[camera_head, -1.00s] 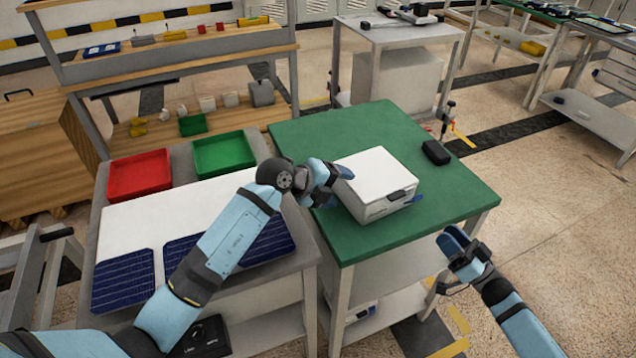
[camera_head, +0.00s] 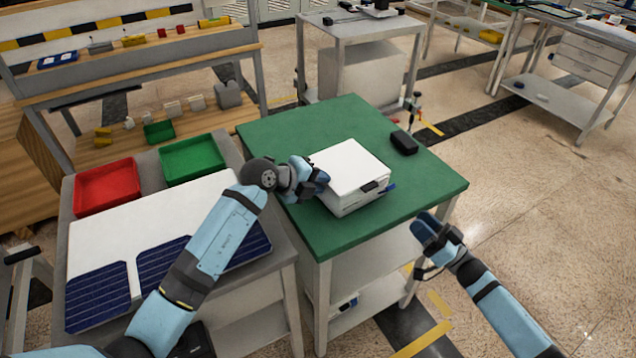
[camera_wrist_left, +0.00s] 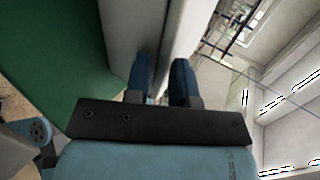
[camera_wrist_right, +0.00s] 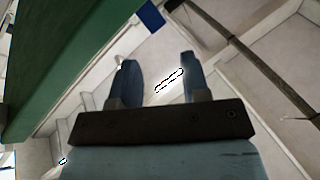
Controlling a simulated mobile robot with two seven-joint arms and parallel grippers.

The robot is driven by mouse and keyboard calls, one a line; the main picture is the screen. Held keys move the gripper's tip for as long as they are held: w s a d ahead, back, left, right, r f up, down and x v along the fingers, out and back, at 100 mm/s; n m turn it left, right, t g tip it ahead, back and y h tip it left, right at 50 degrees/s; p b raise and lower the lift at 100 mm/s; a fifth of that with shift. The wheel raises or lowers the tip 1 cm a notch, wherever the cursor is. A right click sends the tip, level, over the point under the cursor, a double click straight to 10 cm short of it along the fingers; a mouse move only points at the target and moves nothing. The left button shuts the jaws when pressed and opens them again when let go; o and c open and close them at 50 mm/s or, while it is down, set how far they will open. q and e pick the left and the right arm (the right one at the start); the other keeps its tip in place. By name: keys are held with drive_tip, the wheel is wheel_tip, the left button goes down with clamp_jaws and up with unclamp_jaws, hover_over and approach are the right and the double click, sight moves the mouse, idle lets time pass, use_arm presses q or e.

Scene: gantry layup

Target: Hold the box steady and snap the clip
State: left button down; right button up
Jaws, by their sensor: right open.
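The white box (camera_head: 348,165) sits on the green-topped table (camera_head: 290,225). A dark clip (camera_head: 371,186) is on its front side, with a small blue piece (camera_head: 389,188) at the corner beside it. My left gripper (camera_head: 322,178) is at the box's left side. In the left wrist view its fingers (camera_wrist_left: 161,75) stand a little apart against the pale box (camera_wrist_left: 185,25); whether they grip its edge is unclear. My right gripper (camera_head: 428,225) is open and empty, off the table's front right edge and apart from the box. Its spread fingers show in the right wrist view (camera_wrist_right: 157,62).
A small black object (camera_head: 404,142) lies behind the box on the green table. To the left, a bench holds a red tray (camera_head: 107,187), a green tray (camera_head: 193,158) and dark blue panels (camera_head: 98,297). Floor is open to the right.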

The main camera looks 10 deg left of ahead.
clamp_jaws()
drive_tip(key=w+d+r+m+t+h, duration=0.1)
drive_tip(key=d+m+t+h, duration=0.3)
drive_tip(key=m, duration=0.7)
drive_tip(key=w+d+r+m+t+h, duration=0.1)
drive_tip(key=d+m+t+h, duration=0.2)
drive_tip(key=m+h, duration=0.55)
drive_tip(key=s+a+m+g+y, duration=0.1)
drive_tip(key=s+m+g+y, duration=0.1)
drive_tip(key=m, duration=0.5)
drive_tip(key=s+a+r+m+g+y, duration=0.1)
drive_tip(key=s+a+m+g+y, duration=0.1)
drive_tip(key=s+m, duration=0.4)
drive_tip(key=m+g+y, duration=0.1)
drive_tip(key=m+g, duration=0.1)
drive_tip(key=shift+a+g, duration=0.25)
drive_tip(key=shift+g, duration=0.05)
drive_tip(key=shift+m, duration=0.25)
